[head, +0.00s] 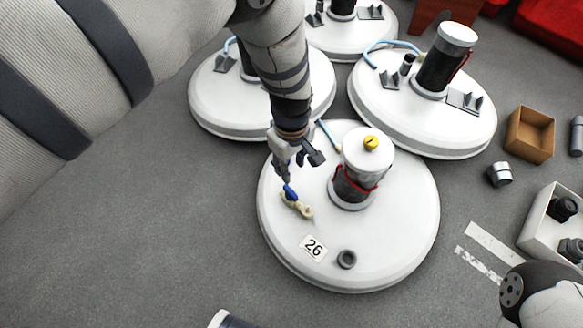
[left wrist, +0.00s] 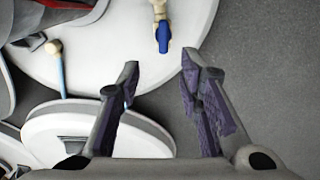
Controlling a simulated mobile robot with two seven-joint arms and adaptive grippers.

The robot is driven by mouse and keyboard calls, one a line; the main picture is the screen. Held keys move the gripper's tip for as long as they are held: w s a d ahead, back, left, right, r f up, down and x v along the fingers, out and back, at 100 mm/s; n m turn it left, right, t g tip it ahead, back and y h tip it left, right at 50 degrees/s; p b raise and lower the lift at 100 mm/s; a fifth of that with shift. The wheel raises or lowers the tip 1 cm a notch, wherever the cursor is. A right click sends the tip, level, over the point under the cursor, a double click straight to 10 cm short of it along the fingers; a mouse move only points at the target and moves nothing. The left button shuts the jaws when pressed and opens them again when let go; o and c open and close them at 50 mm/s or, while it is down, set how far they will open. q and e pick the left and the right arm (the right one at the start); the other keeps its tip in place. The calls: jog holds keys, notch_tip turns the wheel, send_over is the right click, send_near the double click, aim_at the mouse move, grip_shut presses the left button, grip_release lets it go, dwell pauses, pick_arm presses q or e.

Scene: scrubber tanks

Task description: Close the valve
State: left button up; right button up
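The valve (head: 298,206) is a small cream fitting with a blue handle (head: 290,192), on the left part of the round white tank lid marked 26 (head: 350,262). My left gripper (head: 285,172) hangs just above and behind the blue handle in the head view. In the left wrist view the two fingers (left wrist: 158,75) are spread with nothing between them. The blue handle (left wrist: 163,38) shows ahead of the fingertips, apart from them, with the cream valve body (left wrist: 159,10) cut off at the top edge. My right gripper is not in view.
A white cylinder with a yellow knob (head: 371,142) and red band stands mid-lid, right of my gripper. Several other white tank lids (head: 425,135) stand behind. A cardboard box (head: 530,134) and a white bin (head: 540,217) are at right. Grey floor on the left is clear.

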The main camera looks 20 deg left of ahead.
aim_at(291, 191)
pick_arm(q)
jog(key=f+b, duration=0.1)
jog(key=f, duration=0.2)
jog(key=f+b, duration=0.2)
jog(key=f, duration=0.2)
jog(key=s+f+b, duration=0.1)
jog(key=f, duration=0.2)
jog(key=shift+f+b, duration=0.4)
jog(key=shift+w+f, duration=0.1)
jog(key=shift+f, duration=0.25)
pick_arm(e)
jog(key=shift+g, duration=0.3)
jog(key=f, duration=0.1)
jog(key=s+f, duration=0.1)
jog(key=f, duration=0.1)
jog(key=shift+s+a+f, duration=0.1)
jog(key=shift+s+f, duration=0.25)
pick_arm(q)
grip_shut()
